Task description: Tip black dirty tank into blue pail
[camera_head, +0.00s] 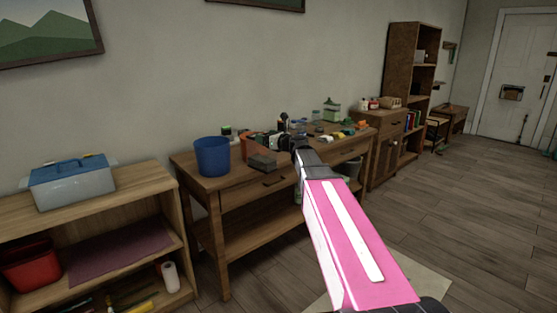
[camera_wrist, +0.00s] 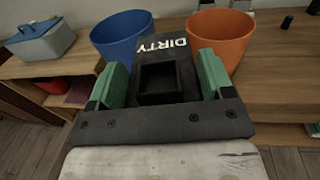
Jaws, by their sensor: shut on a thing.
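The black dirty tank (camera_wrist: 143,57) shows in the wrist view with white "DIRTY" lettering on its far part and a dark square recess nearer. My gripper (camera_wrist: 163,82) is shut on it, with a green finger at each side. The blue pail (camera_wrist: 121,30) stands just beyond the tank, to the left. In the head view, the blue pail (camera_head: 212,157) stands upright on the left end of the wooden workbench. My arm reaches to the bench right of the pail and partly hides the gripper there. The pail's inside bottom is hidden.
An orange pail (camera_wrist: 222,32) stands right of the blue pail, close to the tank. The workbench (camera_head: 198,177) holds many small items to the right. A lower shelf unit (camera_head: 100,220) on the left carries a grey box with a blue lid (camera_head: 70,183).

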